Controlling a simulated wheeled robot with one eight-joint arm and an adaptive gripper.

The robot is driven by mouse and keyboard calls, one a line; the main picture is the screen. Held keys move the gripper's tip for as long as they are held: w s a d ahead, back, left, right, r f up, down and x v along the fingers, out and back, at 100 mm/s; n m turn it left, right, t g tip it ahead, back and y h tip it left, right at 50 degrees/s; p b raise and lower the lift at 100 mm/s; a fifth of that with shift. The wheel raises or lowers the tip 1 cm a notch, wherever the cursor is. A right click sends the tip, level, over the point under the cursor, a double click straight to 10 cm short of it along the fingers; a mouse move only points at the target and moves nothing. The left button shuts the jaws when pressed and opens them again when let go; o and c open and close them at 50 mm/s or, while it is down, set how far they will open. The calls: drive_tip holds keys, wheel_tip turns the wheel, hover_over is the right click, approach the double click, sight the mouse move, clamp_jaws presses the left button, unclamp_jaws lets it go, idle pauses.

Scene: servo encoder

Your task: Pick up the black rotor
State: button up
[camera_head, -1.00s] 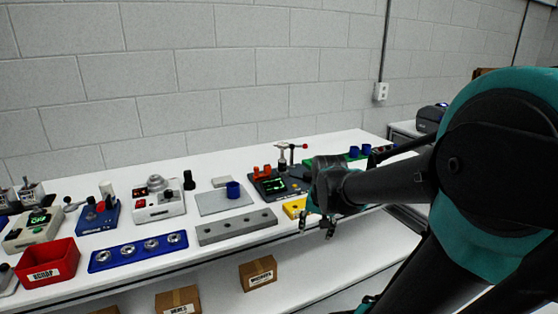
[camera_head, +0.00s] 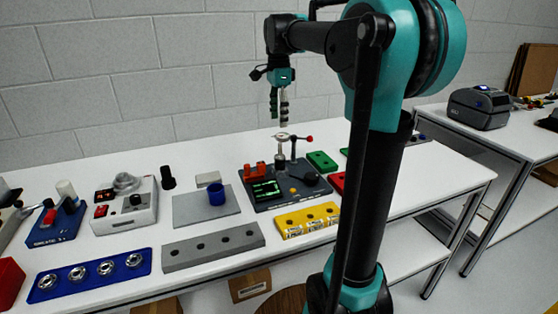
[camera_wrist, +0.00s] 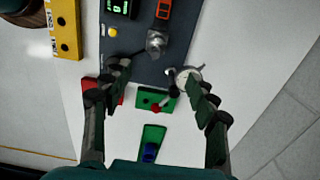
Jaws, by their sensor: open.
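My gripper (camera_head: 279,105) hangs pointing down above the dark control fixture (camera_head: 265,197), with its fingers apart. In the wrist view my gripper (camera_wrist: 156,72) spreads its two fingers, with nothing held between them. Below are the fixture's clamp post, a round silver disc (camera_wrist: 187,77) and a red-knobbed lever (camera_wrist: 157,107). I cannot tell for sure which thing is the black rotor. A low round black piece (camera_head: 310,179) sits on the fixture's right side, and a small upright black piece (camera_head: 168,178) stands farther left on the table.
A green block (camera_head: 321,161), a yellow block (camera_head: 307,221) and a grey block with holes (camera_head: 212,246) lie around the fixture. A blue cup (camera_head: 217,196) stands on a grey plate. A blue tray (camera_head: 88,281) holds several metal rings. My arm hides part of the table's right side.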

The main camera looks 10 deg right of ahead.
sight(280, 151)
wheel_tip(280, 151, down, 9)
drive_tip(key=shift+r, duration=0.2)
drive_tip(key=shift+s+d+f, duration=0.1)
drive_tip(key=shift+s+f, duration=0.1)
drive_tip(key=shift+f, duration=1.2)
drive_tip(key=shift+s+d+f, duration=0.1)
drive_tip(key=shift+s+f, duration=0.05)
drive_tip(key=shift+f, duration=1.2)
drive_tip(key=shift+c, duration=0.6)
clamp_jaws()
